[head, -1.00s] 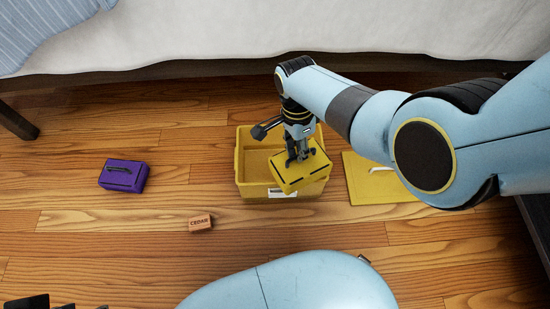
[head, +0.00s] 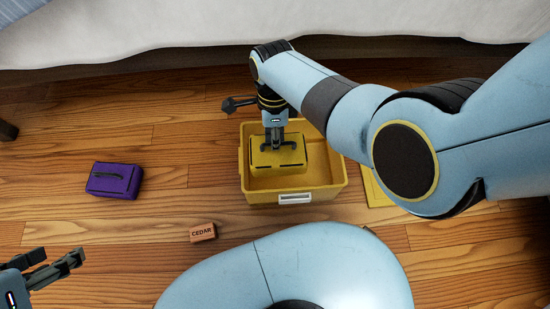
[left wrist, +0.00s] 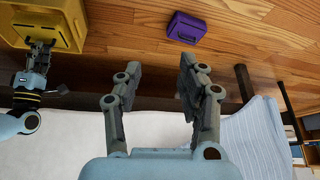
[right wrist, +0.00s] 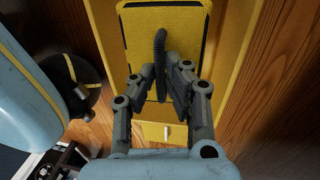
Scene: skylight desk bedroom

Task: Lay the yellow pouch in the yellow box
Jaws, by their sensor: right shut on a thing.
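The yellow pouch (head: 278,157) has a dark handle and dark trim. My right gripper (head: 277,146) is shut on its handle and holds it over the back left part of the yellow box (head: 322,199). In the right wrist view the fingers (right wrist: 163,92) pinch the handle, with the pouch (right wrist: 160,35) below them and the box (right wrist: 230,50) around it. I cannot tell whether the pouch touches the box floor. The box is open and has a white label on its front. My left gripper (head: 62,268) is open and empty at the lower left; it also shows in the left wrist view (left wrist: 155,75).
A purple pouch (head: 115,180) lies on the wooden floor to the left. A small block marked CEDAR (head: 202,232) lies in front of the box. A flat yellow panel (head: 375,193) lies right of the box, partly hidden by my arm. The bed (head: 150,30) is behind.

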